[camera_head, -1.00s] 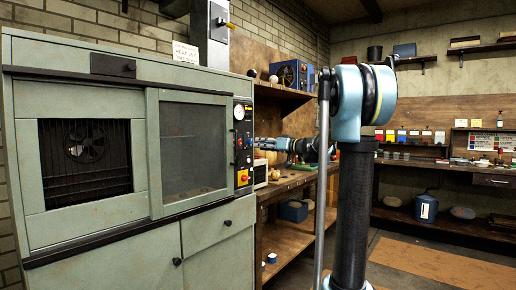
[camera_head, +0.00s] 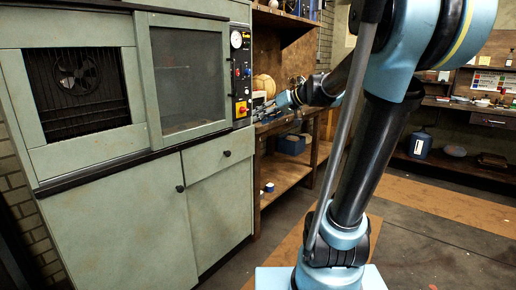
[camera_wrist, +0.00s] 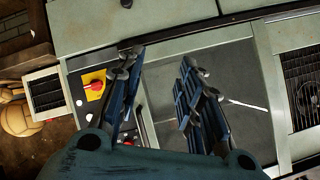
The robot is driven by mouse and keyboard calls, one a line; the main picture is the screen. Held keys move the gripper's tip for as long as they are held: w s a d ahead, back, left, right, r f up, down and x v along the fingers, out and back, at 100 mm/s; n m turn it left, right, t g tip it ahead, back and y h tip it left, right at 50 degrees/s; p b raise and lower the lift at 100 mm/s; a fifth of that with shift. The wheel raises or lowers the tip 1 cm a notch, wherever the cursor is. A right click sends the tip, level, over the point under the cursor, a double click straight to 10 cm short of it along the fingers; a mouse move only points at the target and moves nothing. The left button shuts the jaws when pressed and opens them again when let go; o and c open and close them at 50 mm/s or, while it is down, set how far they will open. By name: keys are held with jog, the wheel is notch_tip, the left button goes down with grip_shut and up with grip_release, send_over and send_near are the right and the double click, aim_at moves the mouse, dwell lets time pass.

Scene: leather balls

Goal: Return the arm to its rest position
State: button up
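My gripper (camera_head: 264,111) is at the right side of the green cabinet's control panel, at the end of my bent arm. In the wrist view my gripper (camera_wrist: 159,60) has its two dark blue fingers apart, with nothing between them. Behind the fingers is the front of the cabinet (camera_wrist: 195,20). My arm's blue and black links fill the right of the head view, the lower link tilted. Whether the fingers touch the cabinet cannot be told.
Floor at lower right is clear.

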jog(key=s+d+f+m+g+h, duration=0.1)
jog(key=s+d+f+m+h, duration=0.1)
jog(key=s+d+f, duration=0.3)
jog(key=s+d+f+m+g+h, duration=0.1)
jog(key=s+d+f+h, duration=0.4)
jog(key=s+f, duration=0.7)
jog(key=s+d+f+m+g+h, duration=0.1)
jog(key=s+d+f+m+h, duration=0.1)
jog(key=s+d+f, duration=0.5)
jog(key=s+f+h, duration=0.1)
jog(key=s, duration=0.2)
jog(key=shift+s+f+m+g, duration=0.2)
jog(key=shift+f+m+g, duration=0.2)
jog(key=shift+a, duration=0.1)
